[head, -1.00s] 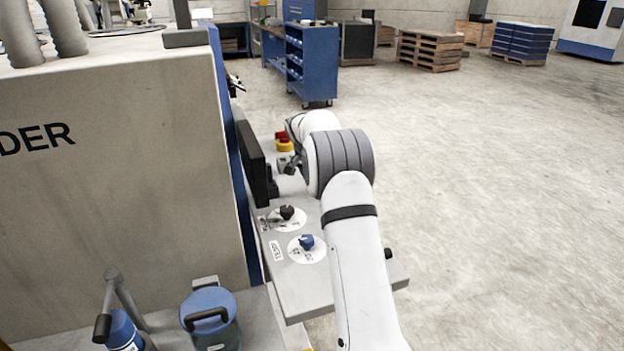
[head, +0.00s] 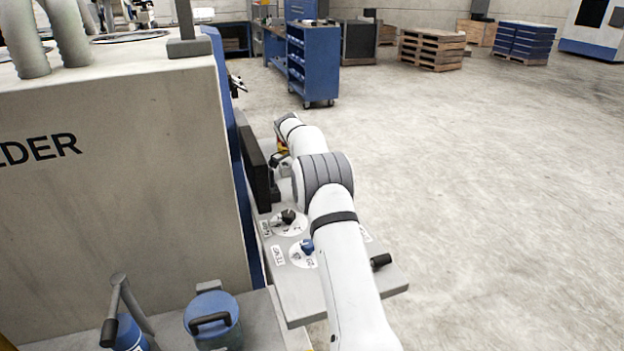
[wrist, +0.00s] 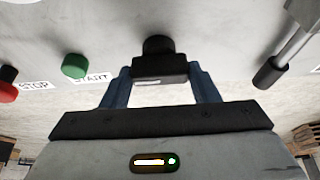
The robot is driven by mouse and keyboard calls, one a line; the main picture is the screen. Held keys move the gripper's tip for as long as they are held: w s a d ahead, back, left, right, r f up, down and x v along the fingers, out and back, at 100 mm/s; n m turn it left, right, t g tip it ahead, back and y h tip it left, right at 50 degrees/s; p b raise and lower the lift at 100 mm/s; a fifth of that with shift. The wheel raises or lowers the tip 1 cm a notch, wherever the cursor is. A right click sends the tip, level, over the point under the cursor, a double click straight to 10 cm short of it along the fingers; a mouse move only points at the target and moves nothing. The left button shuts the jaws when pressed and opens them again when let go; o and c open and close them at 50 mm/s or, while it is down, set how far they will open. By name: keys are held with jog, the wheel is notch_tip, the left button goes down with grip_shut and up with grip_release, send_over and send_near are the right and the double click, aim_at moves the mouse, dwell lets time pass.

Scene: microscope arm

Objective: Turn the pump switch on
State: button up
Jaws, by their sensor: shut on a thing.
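A black switch (wrist: 157,46) with a round base and a block-shaped handle stands on a grey panel in the wrist view. I take it to be the pump switch; the pale marking on it is too small to read. My gripper (wrist: 160,76) has its blue fingers on both sides of the handle and is shut on it. In the head view my own arm hides the gripper and this switch.
A green START button (wrist: 74,66) and a red STOP button (wrist: 7,92) sit left of the switch. A lever with a black grip (wrist: 268,74) is on the right. The console (head: 330,297) also carries a black knob (head: 288,217) and a blue knob (head: 307,246).

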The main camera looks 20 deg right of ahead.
dwell(0.3)
jog(key=o, duration=1)
jog(key=shift+a, duration=0.1)
jog(key=v, duration=0.7)
jog(key=shift+w+r, duration=0.1)
jog(key=shift+r, duration=0.2)
